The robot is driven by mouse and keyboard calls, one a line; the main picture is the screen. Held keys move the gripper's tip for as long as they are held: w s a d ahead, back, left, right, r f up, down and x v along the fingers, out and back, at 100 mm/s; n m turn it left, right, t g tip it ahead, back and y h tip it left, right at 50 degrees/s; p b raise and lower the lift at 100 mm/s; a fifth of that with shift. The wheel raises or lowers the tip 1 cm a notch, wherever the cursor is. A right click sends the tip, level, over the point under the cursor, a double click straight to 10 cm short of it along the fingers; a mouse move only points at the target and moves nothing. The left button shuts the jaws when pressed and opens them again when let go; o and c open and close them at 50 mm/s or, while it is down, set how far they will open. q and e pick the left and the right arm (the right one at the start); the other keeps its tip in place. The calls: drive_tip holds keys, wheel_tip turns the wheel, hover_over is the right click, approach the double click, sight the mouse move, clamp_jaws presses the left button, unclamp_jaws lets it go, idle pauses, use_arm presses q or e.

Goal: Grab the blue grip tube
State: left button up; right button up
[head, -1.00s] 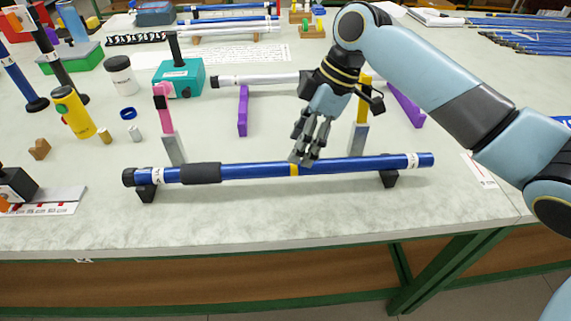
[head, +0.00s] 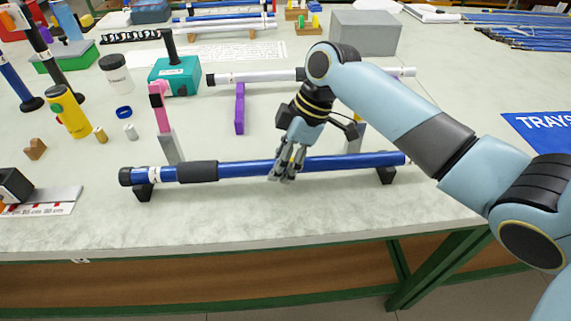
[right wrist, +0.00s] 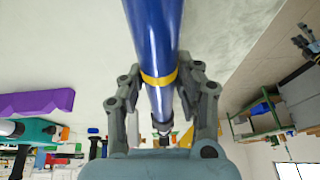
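The blue grip tube (head: 240,169) lies level across two black supports near the table's front edge, its black grip sleeve toward the left. It also shows in the right wrist view (right wrist: 152,38), with a yellow band. My right gripper (head: 285,176) is at the tube's middle and hides the band in the head view. In the right wrist view its fingers (right wrist: 160,85) stand on both sides of the tube at the band, with a small gap showing on one side. What looks like my left gripper (right wrist: 304,42) shows small at the right edge there, fingers spread.
A pink-topped post (head: 161,110) stands just behind the tube. A purple block (head: 239,108), a teal box (head: 175,77) and a white tube (head: 255,77) are farther back. A yellow flashlight-like cylinder (head: 70,112) is at left. The table in front of the tube is clear.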

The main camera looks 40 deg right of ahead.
clamp_jaws()
drive_tip(key=shift+r, duration=0.15)
